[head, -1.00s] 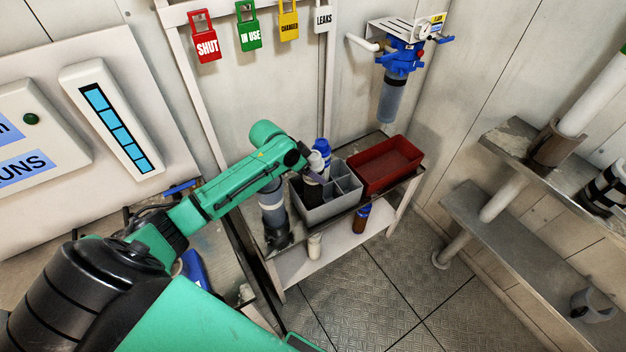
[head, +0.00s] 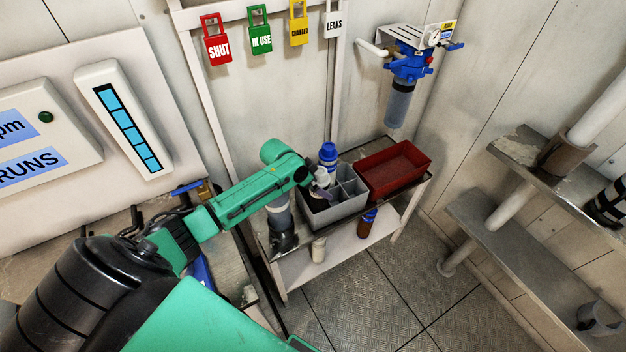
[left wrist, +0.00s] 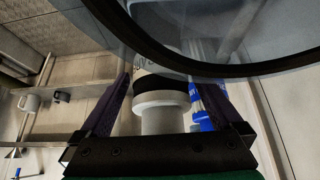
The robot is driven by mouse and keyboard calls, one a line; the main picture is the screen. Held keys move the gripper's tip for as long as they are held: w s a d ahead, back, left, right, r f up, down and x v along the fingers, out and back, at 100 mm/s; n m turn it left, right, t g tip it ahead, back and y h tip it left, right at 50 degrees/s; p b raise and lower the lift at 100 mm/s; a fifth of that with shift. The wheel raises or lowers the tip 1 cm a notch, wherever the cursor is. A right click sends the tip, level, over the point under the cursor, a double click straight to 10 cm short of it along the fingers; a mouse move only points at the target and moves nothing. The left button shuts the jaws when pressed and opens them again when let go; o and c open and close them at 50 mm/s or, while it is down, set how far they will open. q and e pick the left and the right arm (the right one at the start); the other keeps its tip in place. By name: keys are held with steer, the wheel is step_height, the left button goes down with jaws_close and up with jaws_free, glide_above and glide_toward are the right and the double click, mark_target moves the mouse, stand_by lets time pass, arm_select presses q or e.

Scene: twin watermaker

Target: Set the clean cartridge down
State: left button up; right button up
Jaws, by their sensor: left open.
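The clean cartridge appears to be the white cylinder with a stepped end (left wrist: 160,108) in the left wrist view, standing between my fingers. In the head view a white piece (head: 321,174) shows beside the gripper, over the left part of the grey divided caddy (head: 346,209). My left gripper (left wrist: 160,100) is open, with its dark fingers on both sides of the white cylinder. In the head view, the left gripper (head: 319,190) is at the caddy's left compartment. The cartridge's lower part is hidden. My right gripper is not in view.
A blue-capped bottle (head: 328,153) stands behind the caddy. A red tray (head: 394,172) is to its right. A clear housing with a dark base (head: 281,220) stands left of the caddy. A brown bottle (head: 367,222) and a white cup (head: 318,249) are on the lower shelf.

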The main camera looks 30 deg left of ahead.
arm_select(q)
steer(key=v, duration=1.1)
steer(key=shift+s+r, duration=0.2)
steer(key=shift+r, duration=0.05)
steer(key=shift+a, duration=0.1)
